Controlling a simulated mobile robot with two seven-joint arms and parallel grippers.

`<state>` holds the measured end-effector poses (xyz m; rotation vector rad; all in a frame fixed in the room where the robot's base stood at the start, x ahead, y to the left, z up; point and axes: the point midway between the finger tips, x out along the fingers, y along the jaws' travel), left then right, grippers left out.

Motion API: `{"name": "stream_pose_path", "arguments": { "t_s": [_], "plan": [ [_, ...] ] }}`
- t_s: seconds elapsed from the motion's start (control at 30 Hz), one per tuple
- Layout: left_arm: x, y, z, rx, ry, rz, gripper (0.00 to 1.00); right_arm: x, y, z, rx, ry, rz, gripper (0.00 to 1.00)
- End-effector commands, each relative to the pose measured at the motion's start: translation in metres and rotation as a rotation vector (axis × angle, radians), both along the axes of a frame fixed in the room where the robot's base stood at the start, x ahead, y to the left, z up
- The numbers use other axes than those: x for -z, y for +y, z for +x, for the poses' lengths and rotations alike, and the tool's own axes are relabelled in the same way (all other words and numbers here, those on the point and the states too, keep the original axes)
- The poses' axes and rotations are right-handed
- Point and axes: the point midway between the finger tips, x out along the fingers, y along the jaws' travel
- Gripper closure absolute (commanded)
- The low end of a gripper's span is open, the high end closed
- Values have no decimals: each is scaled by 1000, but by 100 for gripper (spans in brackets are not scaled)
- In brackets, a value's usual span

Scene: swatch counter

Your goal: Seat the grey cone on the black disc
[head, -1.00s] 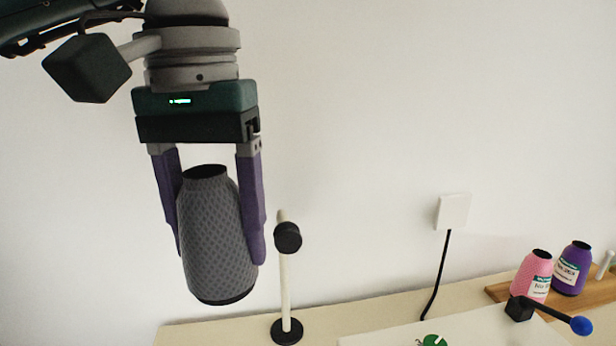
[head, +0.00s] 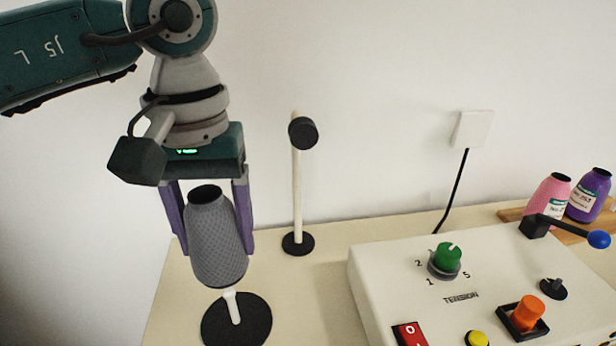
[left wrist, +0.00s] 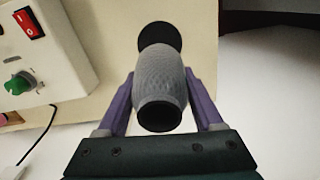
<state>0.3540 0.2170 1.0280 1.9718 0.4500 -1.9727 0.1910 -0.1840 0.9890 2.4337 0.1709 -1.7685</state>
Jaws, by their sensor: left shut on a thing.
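My left gripper (head: 213,220) is shut on the grey cone (head: 216,242), with one purple finger on each side of it. The cone is upright with a slight tilt, its black narrow end up. It hangs above the black disc (head: 250,318), which lies on the counter with a white peg (head: 232,305) standing from it. The cone's lower end is just above or around the peg's top; I cannot tell which. In the left wrist view the cone (left wrist: 161,85) sits between the fingers (left wrist: 160,100), and the disc (left wrist: 160,37) shows partly behind it. My right gripper is not in view.
A white post with a black knob (head: 303,133) stands just right of the cone. A white control box (head: 375,275) with a green dial (head: 447,256) and an orange knob (head: 528,312) fills the right. Pink (head: 548,195) and purple (head: 588,194) cones stand behind it.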

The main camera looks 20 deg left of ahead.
Motion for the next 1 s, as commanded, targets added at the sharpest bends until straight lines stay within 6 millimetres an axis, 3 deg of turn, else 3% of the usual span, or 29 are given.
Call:
{"name": "stream_pose_path", "arguments": {
  "t_s": [1.0],
  "plan": [
    [59, -1, -2, 1, -2, 1, 94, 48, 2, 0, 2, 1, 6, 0]
  ]
}}
